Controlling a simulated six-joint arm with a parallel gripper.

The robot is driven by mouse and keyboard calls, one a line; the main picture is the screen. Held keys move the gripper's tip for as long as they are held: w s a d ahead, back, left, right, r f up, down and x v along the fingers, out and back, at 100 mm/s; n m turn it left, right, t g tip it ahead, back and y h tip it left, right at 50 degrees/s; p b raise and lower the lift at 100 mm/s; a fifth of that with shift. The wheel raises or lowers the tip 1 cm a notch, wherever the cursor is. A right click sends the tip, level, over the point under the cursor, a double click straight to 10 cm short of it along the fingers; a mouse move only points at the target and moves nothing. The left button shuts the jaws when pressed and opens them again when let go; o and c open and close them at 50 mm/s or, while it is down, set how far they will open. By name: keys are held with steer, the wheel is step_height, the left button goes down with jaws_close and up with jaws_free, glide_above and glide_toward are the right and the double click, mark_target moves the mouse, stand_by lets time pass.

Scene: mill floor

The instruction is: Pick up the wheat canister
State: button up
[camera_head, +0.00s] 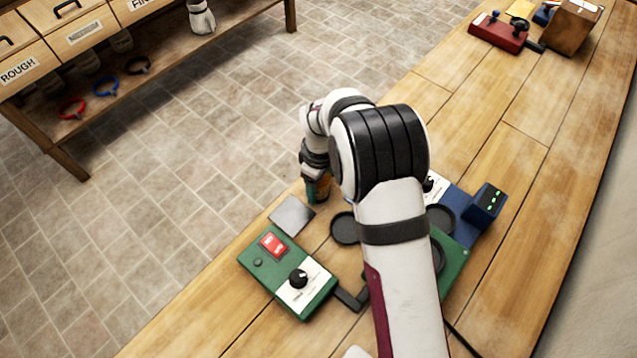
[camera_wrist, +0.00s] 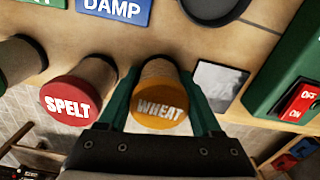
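The wheat canister (camera_wrist: 160,108) has an orange-yellow lid with WHEAT on it and stands between the two green fingers of my gripper (camera_wrist: 160,88) in the wrist view. One finger is on each side, very close to its body; I cannot tell whether they press on it. In the head view, the end of my gripper (camera_head: 317,190) is low near the table's left edge, with a bit of orange showing at it. My arm hides much of the table there.
A red-lidded SPELT canister (camera_wrist: 68,108) stands just left of the gripper. A grey square plate (camera_wrist: 217,84) and a green switch box (camera_wrist: 285,85) lie to the right. Blue DAMP label (camera_wrist: 115,8) is beyond. A shelf (camera_head: 60,130) stands across the floor.

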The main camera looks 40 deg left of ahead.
jaws_close()
